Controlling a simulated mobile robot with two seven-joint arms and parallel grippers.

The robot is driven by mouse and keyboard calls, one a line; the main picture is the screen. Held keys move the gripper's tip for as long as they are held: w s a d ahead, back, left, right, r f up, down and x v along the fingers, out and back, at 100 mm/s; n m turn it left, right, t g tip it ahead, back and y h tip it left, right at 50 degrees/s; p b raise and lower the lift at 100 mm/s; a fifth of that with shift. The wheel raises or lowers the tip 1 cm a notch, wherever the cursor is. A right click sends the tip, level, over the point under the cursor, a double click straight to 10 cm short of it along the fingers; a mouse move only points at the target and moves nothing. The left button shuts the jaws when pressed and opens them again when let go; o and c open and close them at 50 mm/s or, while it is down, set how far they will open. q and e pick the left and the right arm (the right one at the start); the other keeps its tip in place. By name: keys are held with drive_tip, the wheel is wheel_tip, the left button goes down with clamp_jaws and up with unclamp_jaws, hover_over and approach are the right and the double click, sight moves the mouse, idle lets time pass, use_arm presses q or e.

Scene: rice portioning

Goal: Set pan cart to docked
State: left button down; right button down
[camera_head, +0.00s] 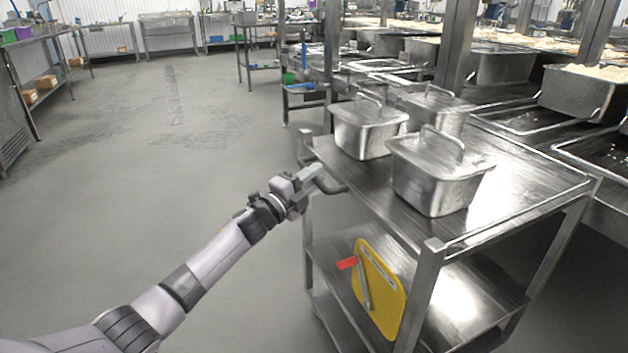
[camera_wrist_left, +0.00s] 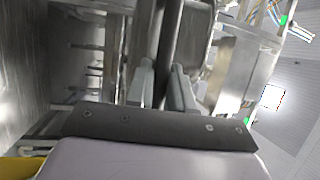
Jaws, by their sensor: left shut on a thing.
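The steel pan cart (camera_head: 527,205) stands right of centre in the head view, beside the long steel line. Three lidded pans stand on its top: a near one (camera_head: 437,182), a left one (camera_head: 362,138) and a back one (camera_head: 436,108). My left gripper (camera_head: 318,180) is shut on the dark cart handle (camera_head: 335,187) at the cart's left end. In the left wrist view the fingers (camera_wrist_left: 163,85) lie on both sides of the dark handle bar (camera_wrist_left: 170,45). My right gripper is not in view.
Open pans of rice (camera_head: 588,92) stand on the steel line behind the cart. The grey floor (camera_head: 150,200) on the left is clear, with shelving (camera_head: 45,80) at far left.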

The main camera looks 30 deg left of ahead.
use_arm(q)
drive_tip(key=shift+w+a+r, duration=0.1)
drive_tip(key=shift+a+r, duration=0.1)
drive_tip(key=shift+a, duration=0.25)
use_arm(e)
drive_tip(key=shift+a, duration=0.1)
use_arm(q)
drive_tip(key=c, duration=1.1)
unclamp_jaws()
drive_tip(key=shift+f, duration=0.1)
drive_tip(key=shift+d, duration=0.1)
drive_tip(key=shift+d+f, duration=0.1)
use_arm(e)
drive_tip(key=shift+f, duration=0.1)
use_arm(q)
drive_tip(key=p+v, duration=0.1)
drive_tip(key=v, duration=0.6)
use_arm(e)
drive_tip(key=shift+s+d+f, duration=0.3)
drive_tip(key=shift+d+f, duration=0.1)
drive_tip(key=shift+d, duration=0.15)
